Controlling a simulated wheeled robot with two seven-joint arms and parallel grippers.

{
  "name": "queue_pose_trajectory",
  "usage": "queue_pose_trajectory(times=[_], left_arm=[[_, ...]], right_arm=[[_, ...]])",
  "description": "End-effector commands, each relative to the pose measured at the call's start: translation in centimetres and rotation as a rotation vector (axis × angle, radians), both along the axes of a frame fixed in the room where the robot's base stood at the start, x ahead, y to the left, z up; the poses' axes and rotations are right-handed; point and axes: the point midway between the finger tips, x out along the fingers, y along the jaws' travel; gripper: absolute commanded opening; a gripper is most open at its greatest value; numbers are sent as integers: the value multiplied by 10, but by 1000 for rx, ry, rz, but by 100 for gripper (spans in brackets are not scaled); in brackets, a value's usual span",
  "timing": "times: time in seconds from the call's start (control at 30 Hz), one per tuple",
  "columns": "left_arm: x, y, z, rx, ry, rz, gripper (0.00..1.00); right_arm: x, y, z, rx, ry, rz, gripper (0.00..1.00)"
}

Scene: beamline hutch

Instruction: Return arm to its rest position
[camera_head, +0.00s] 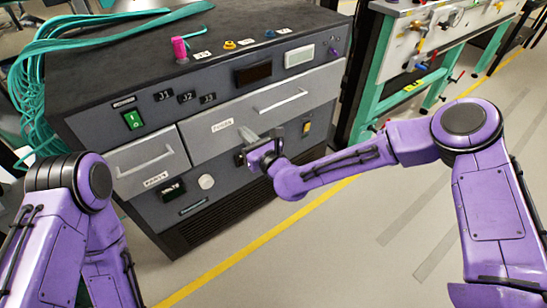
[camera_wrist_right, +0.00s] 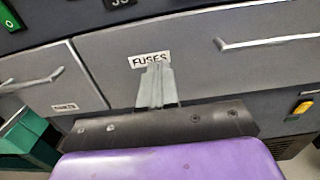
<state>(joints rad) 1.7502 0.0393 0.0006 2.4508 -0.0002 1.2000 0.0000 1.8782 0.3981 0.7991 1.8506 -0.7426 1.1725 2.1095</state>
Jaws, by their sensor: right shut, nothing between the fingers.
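My right arm (camera_head: 345,165) is purple and reaches in from the right in the head view. Its right gripper (camera_head: 250,137) is in front of the cabinet's wide drawer labelled FUSES (camera_head: 264,117). In the right wrist view the right gripper's fingers (camera_wrist_right: 157,85) are together, with nothing between them, and overlap the lower edge of the FUSES label. I cannot tell whether they touch the drawer. My left arm (camera_head: 70,215) is folded at the lower left of the head view; its gripper is out of view.
The dark cabinet (camera_head: 130,75) has a smaller drawer (camera_head: 144,162) at left and a green switch (camera_head: 132,119). Both drawers look shut. Teal cables (camera_head: 40,75) hang at its left. A green-framed bench (camera_head: 375,60) stands at the right. Pale floor (camera_head: 340,250) with a yellow line is clear.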

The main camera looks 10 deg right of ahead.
Motion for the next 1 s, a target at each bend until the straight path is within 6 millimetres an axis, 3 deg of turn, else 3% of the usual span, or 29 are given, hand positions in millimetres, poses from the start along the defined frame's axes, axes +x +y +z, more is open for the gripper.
queue_pose_trajectory(times=[0.1,0.3,0.57,0.67,0.73,0.77,0.87,0.9,1.0], left_arm=[[0,0,0,1,-1,1,48],[0,0,0,0,-1,1,48],[0,0,0,1,-1,1,48],[0,0,0,0,-1,1,48],[0,0,0,0,-1,1,48],[0,0,0,0,-1,1,48],[0,0,0,1,-1,1,48],[0,0,0,1,-1,1,48],[0,0,0,1,-1,1,48]], right_arm=[[-28,-21,-1,1,3,-9,0],[-57,-39,-2,-1,2,-15,0],[-63,-40,-2,-13,-3,-11,0],[-63,-40,-3,-137,-63,-11,0],[-65,-43,-13,-325,-112,-22,0],[-68,-46,-23,-435,-123,-24,0],[-101,-60,-90,-888,-115,66,0],[-122,-69,-122,-1075,-100,138,0],[-177,-99,-188,-1462,-66,360,0]])
